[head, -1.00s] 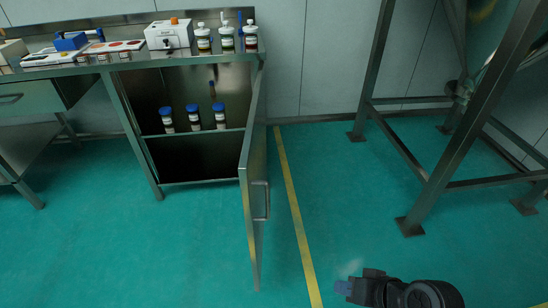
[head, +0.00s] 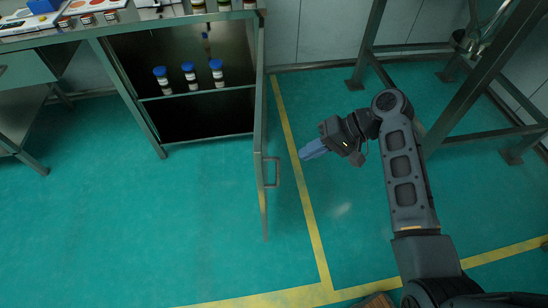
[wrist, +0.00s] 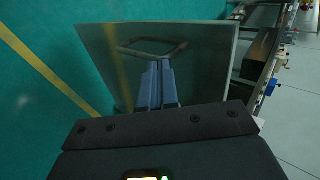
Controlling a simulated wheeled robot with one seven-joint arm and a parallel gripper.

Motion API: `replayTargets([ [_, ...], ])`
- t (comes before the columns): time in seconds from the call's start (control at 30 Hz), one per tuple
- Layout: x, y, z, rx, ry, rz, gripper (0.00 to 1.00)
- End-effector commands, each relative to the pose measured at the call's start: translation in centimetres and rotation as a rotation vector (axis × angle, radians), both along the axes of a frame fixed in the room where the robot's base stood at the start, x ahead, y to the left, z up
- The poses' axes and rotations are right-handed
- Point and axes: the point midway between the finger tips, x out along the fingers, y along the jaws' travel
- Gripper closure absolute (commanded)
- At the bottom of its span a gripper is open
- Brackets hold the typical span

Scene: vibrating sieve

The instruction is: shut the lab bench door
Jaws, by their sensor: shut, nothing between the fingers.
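The lab bench door (head: 259,130) is a steel panel hinged at the bench's right front edge. It stands wide open, sticking out toward me, and shows almost edge-on in the head view. Its handle (head: 271,172) is a bar on the right-hand face. The lab bench (head: 140,26) has its cupboard open, with a shelf inside. My gripper (head: 306,154) is shut and empty, right of the door and apart from it, pointing at its handle side. In the wrist view, the blue fingers (wrist: 157,88) point at the door's face (wrist: 205,62), just below the handle (wrist: 153,47).
Several blue-capped bottles (head: 189,75) stand on the cupboard shelf. More bottles and instruments are on the bench top. A steel frame (head: 375,45) stands at the back right. The green floor in front of the cupboard, left of the door, is clear.

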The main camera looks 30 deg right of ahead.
Motion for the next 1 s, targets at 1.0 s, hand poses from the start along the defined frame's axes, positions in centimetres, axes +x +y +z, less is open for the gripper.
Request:
replayTargets([
  [1.0,3.9,7.7,-4.3,-0.002,-0.001,0.000,1.00],
])
